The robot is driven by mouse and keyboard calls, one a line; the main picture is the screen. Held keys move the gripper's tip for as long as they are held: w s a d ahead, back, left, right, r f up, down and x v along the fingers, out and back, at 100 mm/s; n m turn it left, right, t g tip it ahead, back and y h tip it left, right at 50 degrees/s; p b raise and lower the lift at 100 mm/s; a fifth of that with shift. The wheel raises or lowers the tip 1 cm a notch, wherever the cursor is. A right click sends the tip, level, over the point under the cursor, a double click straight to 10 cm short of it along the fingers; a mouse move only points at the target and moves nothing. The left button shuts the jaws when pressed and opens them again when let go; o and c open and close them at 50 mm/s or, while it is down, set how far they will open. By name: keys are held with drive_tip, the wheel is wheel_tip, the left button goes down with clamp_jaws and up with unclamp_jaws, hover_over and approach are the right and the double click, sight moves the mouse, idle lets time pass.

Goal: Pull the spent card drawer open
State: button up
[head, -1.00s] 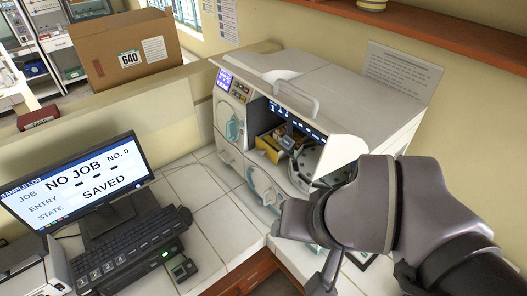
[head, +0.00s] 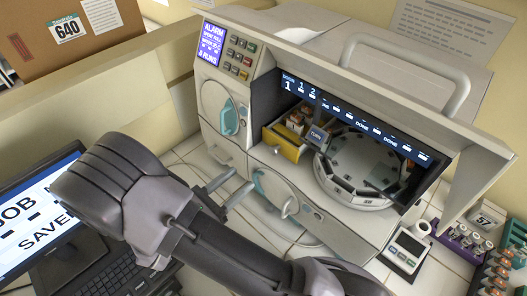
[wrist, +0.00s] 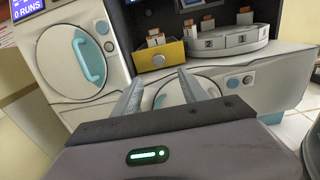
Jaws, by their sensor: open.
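The white incubator (head: 290,190) has its lid raised. In its bay a yellow drawer-like box (head: 286,147) holds several cards; the wrist view shows its front (wrist: 175,56) with a round grey knob (wrist: 158,60). I see no label naming the spent card drawer, so I cannot tell for certain that this is it. My gripper (head: 243,178) is open and empty, in front of the incubator's lower front. In the wrist view its fingers (wrist: 160,77) point toward the yellow box, apart from the knob. They partly cover the lower round door (wrist: 188,92).
A carousel (head: 360,170) sits right of the yellow box. The raised lid (head: 385,85) overhangs the bay. An upper round door (head: 226,110) with a turquoise handle is at left. The display (head: 213,42) reads alarm, spent full. A monitor (head: 40,205) and tube racks (head: 465,240) flank the incubator.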

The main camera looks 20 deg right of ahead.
sight(272, 152)
drive_tip(key=x, duration=1.2)
drive_tip(key=shift+w+d+f, duration=0.1)
drive_tip(key=shift+w+d, duration=0.05)
drive_tip(key=shift+w, duration=0.2)
drive_tip(key=shift+c, duration=0.2)
clamp_jaws()
idle(0.4)
